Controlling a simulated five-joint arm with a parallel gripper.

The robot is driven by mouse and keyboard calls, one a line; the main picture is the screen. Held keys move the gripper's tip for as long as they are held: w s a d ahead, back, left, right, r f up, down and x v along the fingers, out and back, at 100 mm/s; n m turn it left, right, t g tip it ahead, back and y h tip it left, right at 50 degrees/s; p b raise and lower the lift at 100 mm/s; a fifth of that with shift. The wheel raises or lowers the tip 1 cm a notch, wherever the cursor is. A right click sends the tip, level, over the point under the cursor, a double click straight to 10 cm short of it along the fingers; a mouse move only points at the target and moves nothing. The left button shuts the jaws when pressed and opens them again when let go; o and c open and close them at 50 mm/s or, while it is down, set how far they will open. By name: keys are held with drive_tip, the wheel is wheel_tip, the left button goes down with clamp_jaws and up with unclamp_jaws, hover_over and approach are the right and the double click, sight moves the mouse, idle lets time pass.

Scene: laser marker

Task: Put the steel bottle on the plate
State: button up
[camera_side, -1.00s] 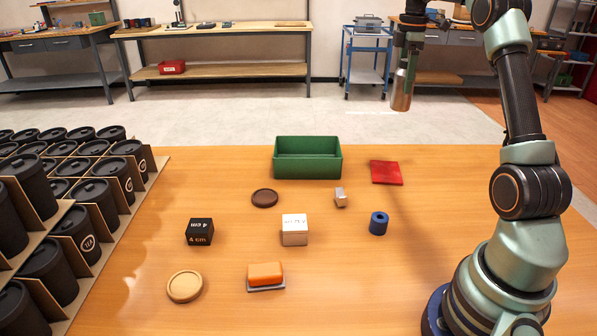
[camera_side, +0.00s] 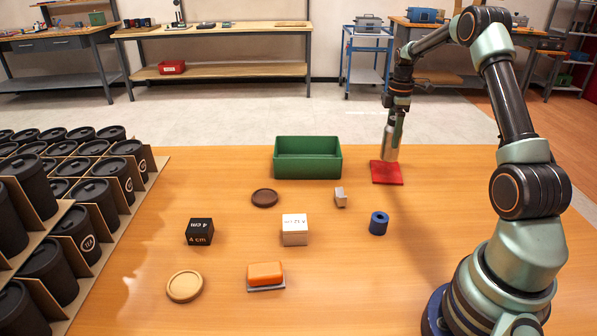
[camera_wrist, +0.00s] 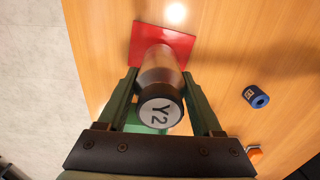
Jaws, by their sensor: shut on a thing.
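The steel bottle (camera_side: 392,138) is held upright, slightly tilted, by my gripper (camera_side: 396,108), which is shut around its upper part. In the wrist view the bottle's cap (camera_wrist: 160,111) reads "Y2" and sits between the fingers of my gripper (camera_wrist: 159,75). The flat red square plate (camera_side: 388,175) lies on the wooden table at the back right. The bottle's base overlaps the plate's back part in the side view, and the plate (camera_wrist: 180,40) shows behind the bottle in the wrist view. I cannot tell whether the base touches it.
A green bin (camera_side: 307,170) stands left of the plate. A small metal block (camera_side: 341,197), a blue cylinder (camera_side: 378,223), a white cube (camera_side: 295,230) and a brown disc (camera_side: 265,198) lie nearer. Black jars (camera_side: 85,206) fill the left side.

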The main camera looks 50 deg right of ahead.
drive_tip(key=shift+f, duration=2.05)
drive_tip(key=shift+f, duration=0.2)
drive_tip(key=o, duration=1.5)
drive_tip(key=shift+r, duration=0.1)
